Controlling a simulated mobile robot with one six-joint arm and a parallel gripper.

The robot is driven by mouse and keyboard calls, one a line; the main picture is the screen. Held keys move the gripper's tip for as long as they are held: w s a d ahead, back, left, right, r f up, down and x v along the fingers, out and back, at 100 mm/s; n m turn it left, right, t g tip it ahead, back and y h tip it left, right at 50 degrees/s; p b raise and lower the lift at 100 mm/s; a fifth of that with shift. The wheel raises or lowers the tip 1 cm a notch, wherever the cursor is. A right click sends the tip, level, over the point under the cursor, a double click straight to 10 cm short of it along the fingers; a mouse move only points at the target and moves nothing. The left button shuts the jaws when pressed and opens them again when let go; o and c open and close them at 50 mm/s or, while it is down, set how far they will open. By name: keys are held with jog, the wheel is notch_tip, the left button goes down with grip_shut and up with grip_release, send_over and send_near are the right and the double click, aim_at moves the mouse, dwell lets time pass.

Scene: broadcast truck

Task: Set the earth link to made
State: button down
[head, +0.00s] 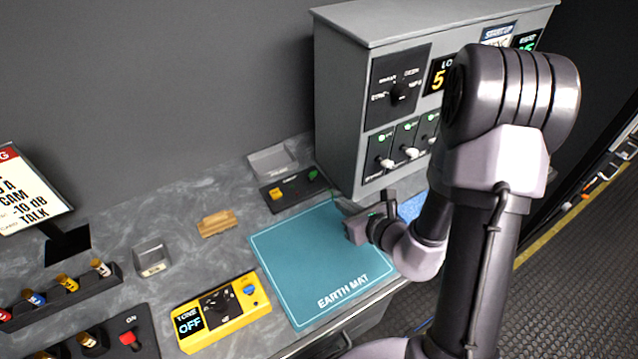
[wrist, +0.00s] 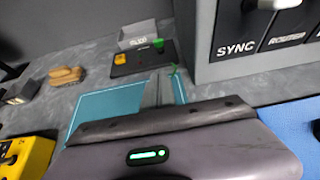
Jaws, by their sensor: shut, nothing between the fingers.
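A black plate (head: 292,190) at the back edge of the teal earth mat (head: 300,255) carries a yellow block (head: 277,194) and a green part (head: 312,175). It looks like the earth link, but I cannot read a label or tell its setting. In the wrist view the plate (wrist: 143,62) lies ahead, with the yellow block (wrist: 120,58) on its left and green (wrist: 158,43) on its right. My gripper (head: 339,203) is shut and empty over the mat's back right part, short of the plate. Its body hides much of the mat in the wrist view.
A grey cabinet (head: 340,110) with a dial and switches stands right behind my gripper. A yellow tone box (head: 222,312) sits front left of the mat. A wooden block (head: 217,223) and a grey tray (head: 272,160) are nearby.

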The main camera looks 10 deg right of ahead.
jog(key=b, duration=0.3)
send_near(312, 177)
jog(key=f, duration=0.1)
jog(key=w+f, duration=0.1)
jog(key=f, duration=0.2)
jog(key=shift+w+a+f, duration=0.15)
jog(key=shift+w+a, duration=0.05)
jog(key=shift+a, duration=0.05)
jog(key=shift+w+a+r, duration=0.2)
jog(key=shift+w+r, duration=0.1)
jog(key=shift+w, duration=0.3)
jog(key=shift+w+a+r, duration=0.2)
jog(key=shift+w+r, duration=0.05)
jog(key=shift+w, duration=0.4)
jog(key=shift+w+a+r, duration=0.15)
jog(key=shift+w+r, duration=0.1)
jog(key=shift+w, duration=0.35)
